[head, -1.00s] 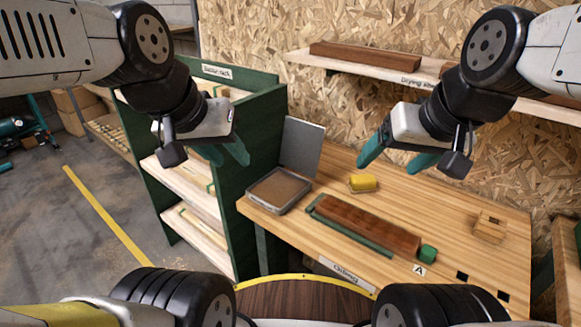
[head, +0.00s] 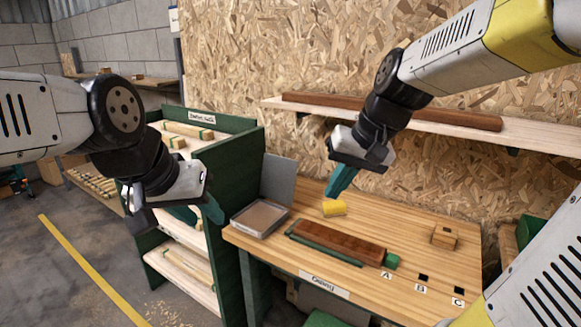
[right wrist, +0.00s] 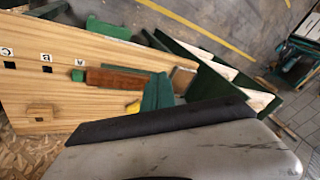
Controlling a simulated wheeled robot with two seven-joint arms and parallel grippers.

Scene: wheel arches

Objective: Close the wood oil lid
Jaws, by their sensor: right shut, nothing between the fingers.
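The wood oil tray (head: 259,219) is a shallow metal box with a brownish inside, on the left end of the wooden bench. Its grey lid (head: 278,178) stands upright along the tray's back right side, so the box is open. My right gripper (head: 338,186) is shut and empty, above the bench, to the right of the lid and apart from it. Its teal fingers also show in the right wrist view (right wrist: 158,92), partly covering the tray area. My left gripper (head: 200,213) is left of the tray, in front of the green rack; its fingers look apart and empty.
A yellow block (head: 334,208) lies on the bench (head: 420,230) below my right gripper. A brown wood bar (head: 337,239) lies in a green holder in front. A small wooden block (head: 444,236) sits right. The green rack (head: 255,150) and the shelf (head: 400,120) bound the space.

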